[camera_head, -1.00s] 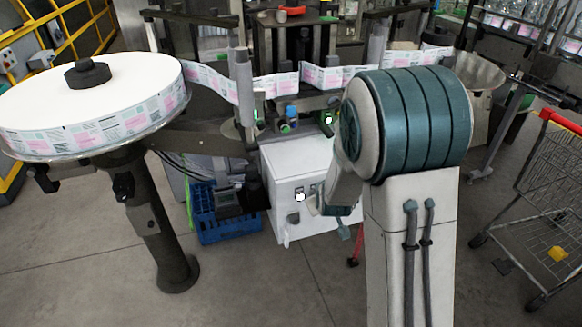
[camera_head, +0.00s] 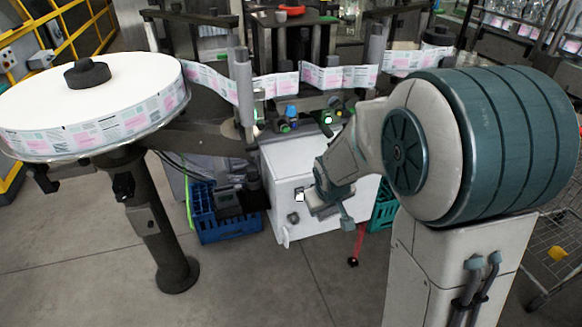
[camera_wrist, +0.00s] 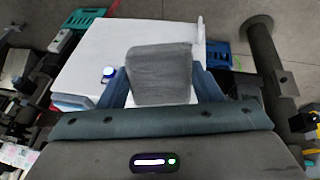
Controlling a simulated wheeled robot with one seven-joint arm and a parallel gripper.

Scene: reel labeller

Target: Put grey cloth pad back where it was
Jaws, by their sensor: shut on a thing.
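The grey cloth pad (camera_wrist: 160,74) is between the two fingers of my gripper (camera_wrist: 158,88) in the wrist view. My gripper is shut on it, and the pad covers part of the white cabinet (camera_wrist: 95,62) beyond. In the head view my gripper (camera_head: 330,208) is in front of the white cabinet (camera_head: 287,180), near its right side. The pad is hard to make out there. I cannot tell where the pad was before.
A large label reel (camera_head: 90,105) stands on a dark post at the left. A blue crate (camera_head: 228,228) is on the floor left of the cabinet, and a green crate (camera_head: 385,208) is right of it. The label strip (camera_head: 340,76) runs above.

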